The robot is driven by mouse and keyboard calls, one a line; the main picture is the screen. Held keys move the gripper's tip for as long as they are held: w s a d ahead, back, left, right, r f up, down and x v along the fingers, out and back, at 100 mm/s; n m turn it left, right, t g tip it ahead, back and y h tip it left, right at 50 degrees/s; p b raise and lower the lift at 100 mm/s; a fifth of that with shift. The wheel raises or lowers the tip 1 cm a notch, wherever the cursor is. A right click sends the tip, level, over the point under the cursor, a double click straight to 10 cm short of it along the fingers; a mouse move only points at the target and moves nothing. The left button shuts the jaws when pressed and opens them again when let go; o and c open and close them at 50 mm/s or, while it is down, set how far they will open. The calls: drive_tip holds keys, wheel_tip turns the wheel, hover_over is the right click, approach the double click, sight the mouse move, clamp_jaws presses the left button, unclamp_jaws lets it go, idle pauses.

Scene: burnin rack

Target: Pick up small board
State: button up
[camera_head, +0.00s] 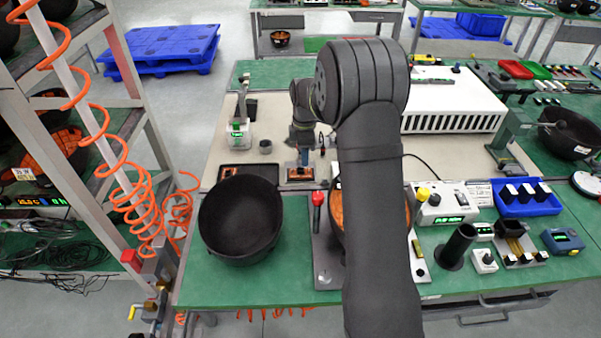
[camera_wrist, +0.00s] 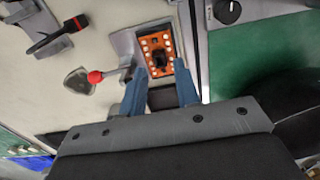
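The small board is orange with pale pads and a dark part at its middle. In the wrist view the small board (camera_wrist: 157,52) lies in a light grey fixture (camera_wrist: 126,44), just beyond the fingertips. In the head view the small board (camera_head: 299,173) shows small below my gripper (camera_head: 303,158). In the wrist view my gripper (camera_wrist: 158,82) has its two blue fingers apart, one toward each side of the board's near end, with nothing held between them. I cannot tell whether the fingertips touch the board or fixture.
A red-knobbed lever (camera_wrist: 95,77) stands left of the board. A black bowl (camera_head: 240,218) sits at the bench's front left, with a dark tray (camera_head: 248,171) behind it. My arm hides part of an orange-filled bowl. A white vented case (camera_head: 455,98) stands back right.

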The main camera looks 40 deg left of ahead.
sight(303, 169)
drive_tip(key=shift+a+f, duration=0.2)
drive_tip(key=shift+f, duration=2.5)
clamp_jaws()
drive_tip(key=shift+r, duration=0.1)
